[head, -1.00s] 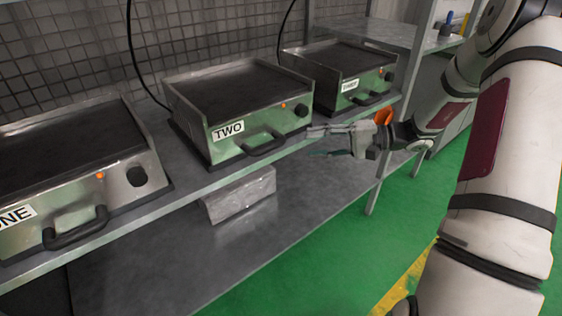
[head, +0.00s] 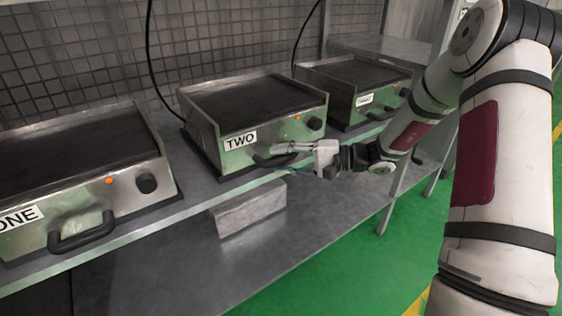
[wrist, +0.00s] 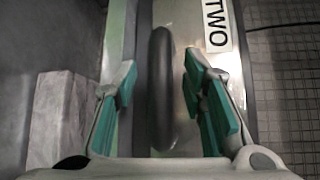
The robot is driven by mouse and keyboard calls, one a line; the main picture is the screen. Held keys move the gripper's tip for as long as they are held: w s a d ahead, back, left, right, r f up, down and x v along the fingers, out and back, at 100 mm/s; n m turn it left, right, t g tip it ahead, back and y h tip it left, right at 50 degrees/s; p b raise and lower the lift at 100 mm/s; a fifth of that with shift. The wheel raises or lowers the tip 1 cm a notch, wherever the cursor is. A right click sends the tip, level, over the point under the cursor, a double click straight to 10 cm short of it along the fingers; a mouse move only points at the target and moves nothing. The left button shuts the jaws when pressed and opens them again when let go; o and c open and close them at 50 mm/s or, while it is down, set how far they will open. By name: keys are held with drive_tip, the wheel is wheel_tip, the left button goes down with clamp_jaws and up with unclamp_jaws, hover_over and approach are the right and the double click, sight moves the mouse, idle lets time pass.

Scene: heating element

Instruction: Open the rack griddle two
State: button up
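Griddle two (head: 262,112) stands on the metal shelf in the middle of the head view, with a white "TWO" label (head: 240,140) on its front. Its black handle (head: 270,160) is partly hidden behind my gripper (head: 290,160). In the wrist view the handle (wrist: 161,88) lies between the two teal-padded fingers of my gripper (wrist: 157,85). The fingers are apart, with a gap on each side of the handle. The "TWO" label (wrist: 216,25) also shows there, at upper right.
Griddle one (head: 85,185) stands to the left and a third griddle (head: 355,95) to the right. A grey block (head: 250,208) rests on the lower shelf (head: 180,262) below griddle two. The green floor (head: 330,275) in front is open.

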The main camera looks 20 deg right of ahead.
drive_tip(key=shift+w+a, duration=0.15)
drive_tip(key=shift+a, duration=0.15)
clamp_jaws()
drive_tip(key=shift+f, duration=0.1)
drive_tip(key=s+d+p, duration=0.1)
drive_tip(key=s+d, duration=0.1)
drive_tip(key=s, duration=0.6)
drive_tip(key=s+d+p, duration=0.1)
drive_tip(key=s+d, duration=0.2)
drive_tip(key=s, duration=0.6)
drive_tip(key=shift+d, duration=0.3)
unclamp_jaws()
